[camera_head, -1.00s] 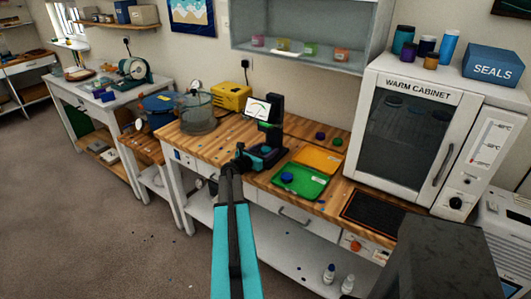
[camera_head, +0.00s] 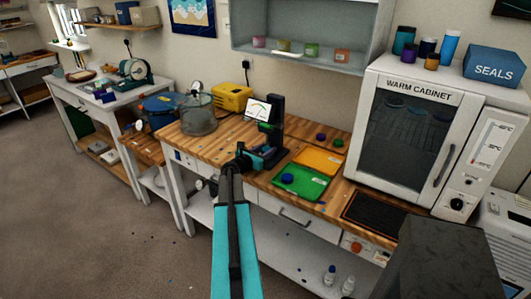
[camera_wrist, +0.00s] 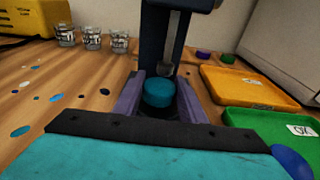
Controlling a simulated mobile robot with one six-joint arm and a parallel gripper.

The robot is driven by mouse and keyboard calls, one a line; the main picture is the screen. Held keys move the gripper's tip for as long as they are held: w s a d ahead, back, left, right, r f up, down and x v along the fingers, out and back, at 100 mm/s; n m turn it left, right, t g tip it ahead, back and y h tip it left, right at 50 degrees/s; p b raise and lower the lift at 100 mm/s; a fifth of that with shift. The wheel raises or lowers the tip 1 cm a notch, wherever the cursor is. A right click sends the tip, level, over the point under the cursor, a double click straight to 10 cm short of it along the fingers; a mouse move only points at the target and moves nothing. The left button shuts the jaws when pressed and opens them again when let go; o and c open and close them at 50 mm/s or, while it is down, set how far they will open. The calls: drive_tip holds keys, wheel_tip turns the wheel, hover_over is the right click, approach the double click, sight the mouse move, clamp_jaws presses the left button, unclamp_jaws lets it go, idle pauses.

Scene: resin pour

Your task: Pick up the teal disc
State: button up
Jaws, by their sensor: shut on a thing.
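The teal disc (camera_wrist: 159,92) sits between the two fingers of my gripper (camera_wrist: 160,98) in the wrist view. The fingers are shut on its sides. The disc is at the foot of a dark upright gauge stand (camera_wrist: 162,40), below its vertical rod. I cannot tell whether the disc still touches the stand's base. In the head view my gripper (camera_head: 256,158) is at the base of the gauge stand (camera_head: 272,125), and the disc is not clearly visible there.
A green tray (camera_head: 310,192) with a blue disc (camera_head: 288,178) and an orange tray (camera_head: 334,163) lie right of the stand. Small purple and green discs lie behind them. Several small glasses (camera_wrist: 92,38) stand at the back left. The warm cabinet (camera_head: 405,140) stands at the right.

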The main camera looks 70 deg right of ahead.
drive_tip(key=shift+r, duration=0.3)
drive_tip(key=f+b+v, duration=0.3)
drive_tip(key=b+v, duration=0.2)
drive_tip(key=v, duration=1.3)
drive_tip(key=shift+a+r, duration=0.15)
